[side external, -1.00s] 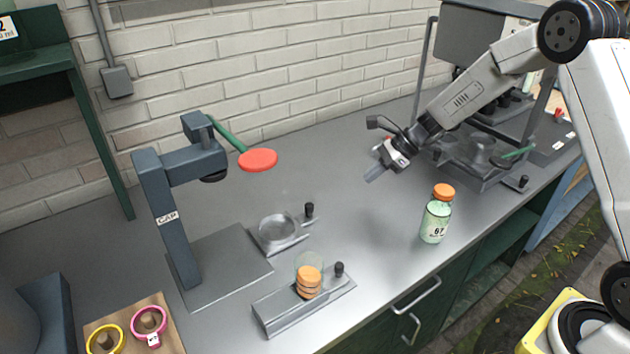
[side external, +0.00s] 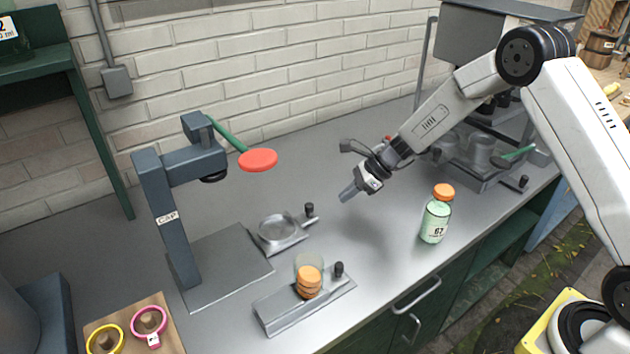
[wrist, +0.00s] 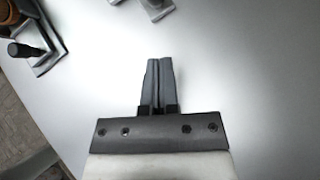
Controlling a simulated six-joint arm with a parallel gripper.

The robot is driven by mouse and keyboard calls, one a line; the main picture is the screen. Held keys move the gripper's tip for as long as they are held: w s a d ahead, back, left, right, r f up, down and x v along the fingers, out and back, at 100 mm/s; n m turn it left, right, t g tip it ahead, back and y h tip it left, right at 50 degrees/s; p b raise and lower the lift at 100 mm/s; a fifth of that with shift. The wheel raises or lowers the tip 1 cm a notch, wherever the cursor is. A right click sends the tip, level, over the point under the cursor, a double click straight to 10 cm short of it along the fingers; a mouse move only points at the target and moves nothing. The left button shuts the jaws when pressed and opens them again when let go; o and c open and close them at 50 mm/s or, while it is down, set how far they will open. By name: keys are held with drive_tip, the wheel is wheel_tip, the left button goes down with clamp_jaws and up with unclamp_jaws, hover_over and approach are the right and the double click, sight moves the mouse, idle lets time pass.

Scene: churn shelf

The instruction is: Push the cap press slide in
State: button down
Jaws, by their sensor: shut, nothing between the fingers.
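The cap press (side external: 165,215) is a dark blue-grey stand marked CAP, with a green lever ending in a red pad (side external: 258,160). Its slide (side external: 292,241) is a grey plate with a round dish and a black knob (side external: 309,209). The slide sticks out to the right of the press base, so the dish is not under the press head. My gripper (side external: 348,193) is shut and empty, above the bench to the right of the knob and apart from it. The shut fingers (wrist: 158,66) point at bare bench in the wrist view. A grey part at that view's top edge may be the slide.
A cap rack (side external: 283,313) with stacked orange caps (side external: 309,284) and a black knob stands in front of the slide. A green bottle (side external: 435,222) with an orange cap stands at right. A board with yellow and pink rings (side external: 149,320) lies front left. Bench between slide and bottle is clear.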

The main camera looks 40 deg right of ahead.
drive_tip(key=a, duration=0.1)
drive_tip(key=w+a+f, duration=0.1)
drive_tip(key=w+a, duration=0.1)
drive_tip(key=shift+a+f, duration=0.3)
drive_tip(key=shift+a, duration=0.05)
drive_tip(key=shift+w+a, duration=0.25)
drive_tip(key=shift+a, duration=0.35)
drive_tip(key=shift+a, duration=0.1)
approach(263, 238)
drive_tip(key=x, duration=0.3)
drive_tip(key=w+x, duration=0.1)
drive_tip(key=x, duration=0.1)
drive_tip(key=shift+d+f, duration=0.15)
drive_tip(key=shift+d, duration=0.2)
drive_tip(key=shift+s+d, duration=0.1)
